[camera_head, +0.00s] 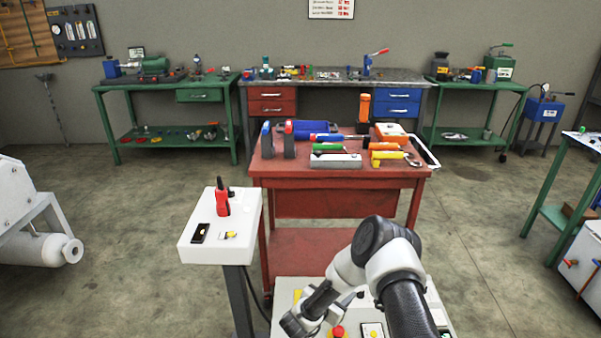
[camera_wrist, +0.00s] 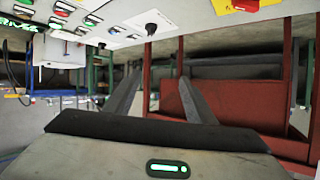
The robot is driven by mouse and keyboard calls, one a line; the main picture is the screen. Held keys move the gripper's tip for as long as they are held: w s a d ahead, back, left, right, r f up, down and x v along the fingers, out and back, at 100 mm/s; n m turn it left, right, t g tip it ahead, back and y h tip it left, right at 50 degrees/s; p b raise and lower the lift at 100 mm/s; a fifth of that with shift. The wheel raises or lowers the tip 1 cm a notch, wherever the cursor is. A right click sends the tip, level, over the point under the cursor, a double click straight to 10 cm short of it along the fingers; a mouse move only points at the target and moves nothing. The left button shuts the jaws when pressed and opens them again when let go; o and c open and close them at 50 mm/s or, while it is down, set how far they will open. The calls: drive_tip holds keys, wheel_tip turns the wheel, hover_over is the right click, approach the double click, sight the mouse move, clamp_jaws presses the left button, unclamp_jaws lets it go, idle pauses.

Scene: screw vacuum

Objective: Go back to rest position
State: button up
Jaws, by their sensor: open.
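My arm shows at the bottom right of centre in the head view, bent over a white control panel (camera_head: 285,292) with a red knob (camera_head: 338,331). Part of the panel is hidden behind the arm. In the wrist view, which looks upside down, my gripper (camera_wrist: 158,82) shows two dark fingers spread apart with nothing between them. The fingers point toward the red workbench frame (camera_wrist: 250,100). The panel (camera_wrist: 120,15) runs along the top of that view, apart from the fingers.
A red workbench (camera_head: 340,171) with several tools stands ahead. A white pedestal (camera_head: 200,252) holds a red handheld device (camera_head: 222,198). Green benches (camera_head: 168,108) line the back wall. A grey machine (camera_head: 30,215) is at left, and a green-framed table (camera_head: 575,185) at right. Floor between is clear.

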drive_tip(key=w+a+r+n+t+y, duration=0.15)
drive_tip(key=w+a+r+y, duration=0.25)
drive_tip(key=r, duration=0.8)
drive_tip(key=w+a+r+n+y, duration=0.3)
drive_tip(key=w+r, duration=0.1)
drive_tip(key=r, duration=0.8)
drive_tip(key=s+a+r+n+g+y, duration=0.1)
drive_tip(key=s+r, duration=0.3)
drive_tip(key=r, duration=0.3)
drive_tip(key=s+r+n+g+y, duration=0.1)
drive_tip(key=s+r+n, duration=0.15)
drive_tip(key=r, duration=0.35)
drive_tip(key=s+d+r+g, duration=0.2)
drive_tip(key=s+d+r, duration=0.1)
drive_tip(key=s, duration=0.9)
drive_tip(key=s+d+r+g+h, duration=0.1)
drive_tip(key=s+d+r, duration=0.2)
drive_tip(key=s, duration=0.9)
drive_tip(key=s+d+r+g, duration=0.2)
drive_tip(key=s+d+r, duration=0.1)
drive_tip(key=s, duration=1)
wheel_tip(320, 180, up, 20)
drive_tip(key=p, duration=2)
drive_tip(key=shift+w+d+f, duration=0.15)
drive_tip(key=shift+w, duration=0.25)
drive_tip(key=shift+t, duration=0.25)
